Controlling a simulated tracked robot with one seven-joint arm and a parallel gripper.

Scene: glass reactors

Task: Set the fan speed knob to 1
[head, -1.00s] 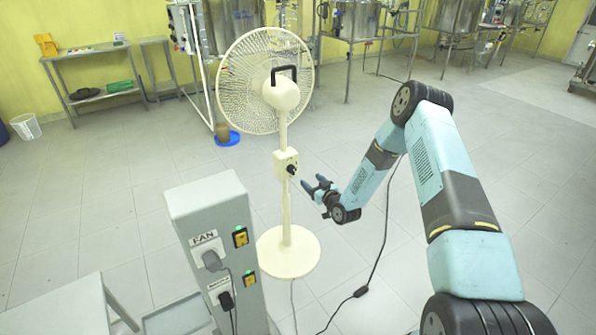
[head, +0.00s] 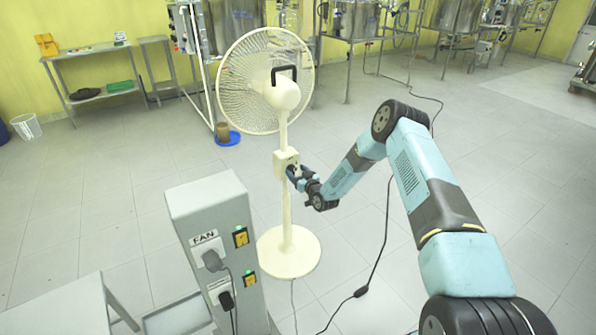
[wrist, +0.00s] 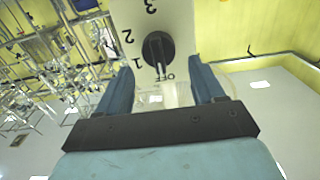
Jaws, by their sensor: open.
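The cream pedestal fan (head: 285,220) stands upright, with its control box (head: 280,163) partway up the pole. The black fan speed knob (wrist: 158,50) is on the box face, with OFF, 1, 2 and 3 printed around it. Its ridge appears to lie toward OFF, though the exact setting is hard to tell. My gripper (head: 299,178) is at the box; in the wrist view its open fingers (wrist: 160,88) lie either side of and below the knob. No contact with the knob is visible. The gripper partly hides the knob in the head view.
A grey post (head: 215,240) labelled FAN, with plugs and yellow switches, stands in front left of the fan. A black cable (head: 375,270) lies on the floor to the right. Steel reactors (head: 358,20) stand along the back. Floor right of the fan is mostly clear.

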